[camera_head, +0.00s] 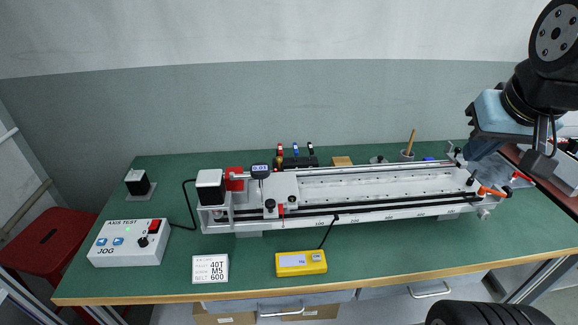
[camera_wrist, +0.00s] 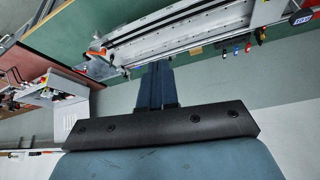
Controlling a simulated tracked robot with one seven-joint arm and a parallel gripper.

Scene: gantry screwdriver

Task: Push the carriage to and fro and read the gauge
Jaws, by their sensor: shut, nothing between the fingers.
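The white carriage (camera_head: 281,191) sits near the left end of the long rail axis (camera_head: 375,186), beside the motor block (camera_head: 210,186). A small dark gauge with a lit display (camera_head: 260,171) stands at the carriage's left; its digits are too small to read surely. It also shows at the upper right of the wrist view (camera_wrist: 302,17). A yellow meter (camera_head: 301,263) marked Hz lies in front of the rail. My gripper (camera_wrist: 156,66) is shut and empty, above the rail's right end and well apart from the carriage.
A white axis test box (camera_head: 130,242) with jog buttons stands at the left, with a white card (camera_head: 210,269) to its right. Small coloured-top items (camera_head: 296,153) and a cup with a stick (camera_head: 408,153) stand behind the rail. An orange lever (camera_head: 492,192) sticks out at its right end.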

